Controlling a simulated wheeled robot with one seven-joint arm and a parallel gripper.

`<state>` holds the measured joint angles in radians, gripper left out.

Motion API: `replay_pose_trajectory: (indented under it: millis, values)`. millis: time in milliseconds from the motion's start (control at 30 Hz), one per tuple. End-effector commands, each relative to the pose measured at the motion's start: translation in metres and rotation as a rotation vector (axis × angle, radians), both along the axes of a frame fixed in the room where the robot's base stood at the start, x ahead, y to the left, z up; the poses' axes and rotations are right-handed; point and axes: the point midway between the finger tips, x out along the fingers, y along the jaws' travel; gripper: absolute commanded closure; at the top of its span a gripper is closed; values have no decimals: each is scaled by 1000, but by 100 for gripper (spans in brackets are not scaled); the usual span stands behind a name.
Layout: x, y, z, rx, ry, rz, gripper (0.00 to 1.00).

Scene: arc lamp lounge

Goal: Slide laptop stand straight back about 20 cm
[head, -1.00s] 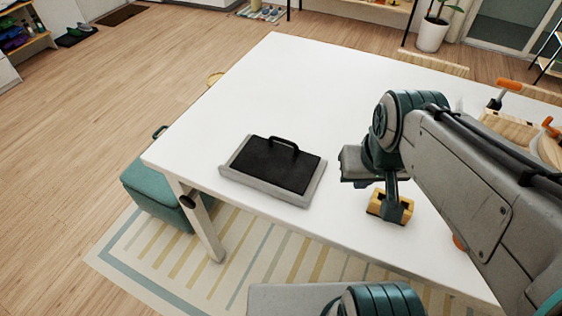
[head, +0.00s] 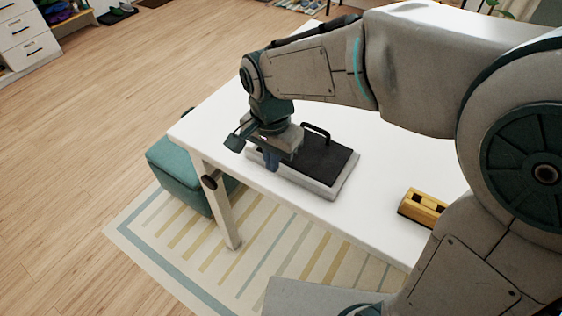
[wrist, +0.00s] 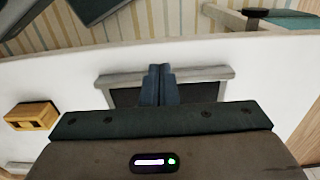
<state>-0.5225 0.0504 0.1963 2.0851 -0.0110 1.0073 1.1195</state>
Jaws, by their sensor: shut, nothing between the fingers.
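The laptop stand (head: 335,172) is a low grey tray with a black top and a black handle on its far side. It lies on the white table (head: 215,127) close to the near edge. In the wrist view the stand's grey edge (wrist: 210,73) shows just past the fingertips. My gripper (head: 271,165) is shut and empty, pointing down over the stand's left near part. In the wrist view its blue fingers (wrist: 158,72) are together and overlap the stand. I cannot tell whether they touch it. My wrist hides part of the stand's left side.
A yellow block with dark recesses (head: 422,207) sits on the table right of the stand; it also shows in the wrist view (wrist: 33,117). A teal stool (head: 182,172) stands at the table's left end. My arm hides much of the table's far part.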

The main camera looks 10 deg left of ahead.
Motion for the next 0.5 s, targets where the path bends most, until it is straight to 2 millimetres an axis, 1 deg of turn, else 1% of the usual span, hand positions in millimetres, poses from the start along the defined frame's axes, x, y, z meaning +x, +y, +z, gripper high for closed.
replay_pose_trajectory:
  millis: [167, 400, 467, 500]
  values:
    - [-1, -1, -29, -4, 5, 1, 100]
    - [-1, -1, -82, -4, 5, 3, 100]
    - [-2, -1, -93, -4, 5, 3, 100]
    - [4, -3, -93, -1, 2, -1, 100]
